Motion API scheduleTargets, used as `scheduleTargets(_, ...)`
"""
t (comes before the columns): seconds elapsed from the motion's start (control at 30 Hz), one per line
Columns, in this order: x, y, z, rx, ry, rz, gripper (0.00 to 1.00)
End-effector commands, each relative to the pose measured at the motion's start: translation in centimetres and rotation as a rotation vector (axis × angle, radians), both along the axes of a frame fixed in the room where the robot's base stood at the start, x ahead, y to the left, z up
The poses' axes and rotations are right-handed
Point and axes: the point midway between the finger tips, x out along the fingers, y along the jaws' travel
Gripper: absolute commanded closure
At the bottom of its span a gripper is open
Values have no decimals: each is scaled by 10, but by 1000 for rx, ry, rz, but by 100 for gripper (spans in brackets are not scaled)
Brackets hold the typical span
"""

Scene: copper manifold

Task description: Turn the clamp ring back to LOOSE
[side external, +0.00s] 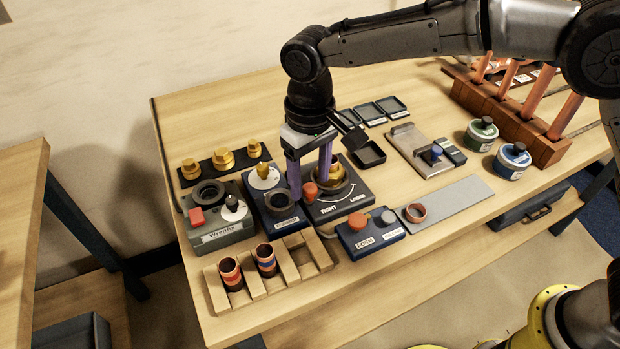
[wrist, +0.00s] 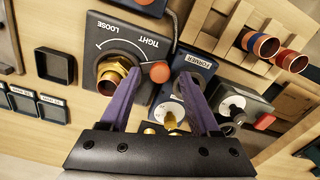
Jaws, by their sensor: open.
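The clamp (side external: 340,200) is a dark block with TIGHT and LOOSE printed along a white arc. Gaps show between knob and fingers in the wrist view. In the side view the fingers (side external: 310,184) reach down close to the block; exact tip height is unclear.
The FORMER block (side external: 283,212) stands close left of the clamp, and the FORM button box (side external: 370,237) in front. A wooden rack (side external: 260,290) holds two banded copper pieces. Small black trays (side external: 369,154) lie behind right. A grey strip (side external: 460,195) carries a copper ring.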

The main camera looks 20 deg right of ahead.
Motion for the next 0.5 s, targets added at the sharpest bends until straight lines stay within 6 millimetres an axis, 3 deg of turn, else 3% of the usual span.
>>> scheduleTargets(0.4,0,0,-10,0,0,0,37)
scheduleTargets(0.43,0,0,-10,0,0,0,39)
scheduleTargets(0.5,0,0,-9,0,0,0,52)
